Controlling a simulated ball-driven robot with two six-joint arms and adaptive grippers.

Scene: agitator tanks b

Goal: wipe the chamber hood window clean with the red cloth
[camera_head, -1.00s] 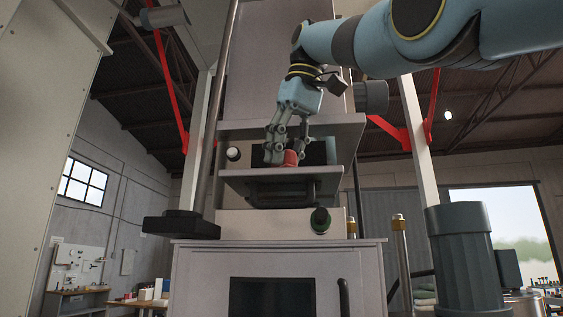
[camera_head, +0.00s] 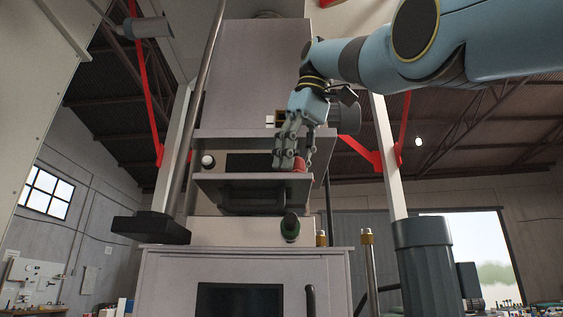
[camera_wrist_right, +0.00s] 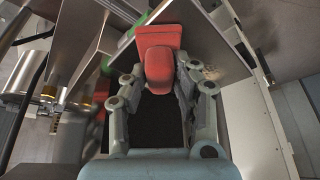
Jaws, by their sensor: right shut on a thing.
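In the right wrist view, the cloth (camera_wrist_right: 158,62) sticks out between the fingertips of the gripper (camera_wrist_right: 158,78). A dark, glassy panel (camera_head: 240,162), which looks like the hood window, lies in the recess left of the gripper. I cannot tell whether the cloth touches it. In the wrist view, faint brownish marks (camera_wrist_right: 208,71) show on a pale surface right of the cloth. My left gripper is out of view.
A grey ledge (camera_head: 210,180) with a dark handle (camera_head: 255,202) juts out below the recess, and another ledge (camera_head: 215,133) overhangs it. A white knob (camera_head: 208,161) sits at the left. A dark ribbed cylinder (camera_head: 424,265) stands at the lower right.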

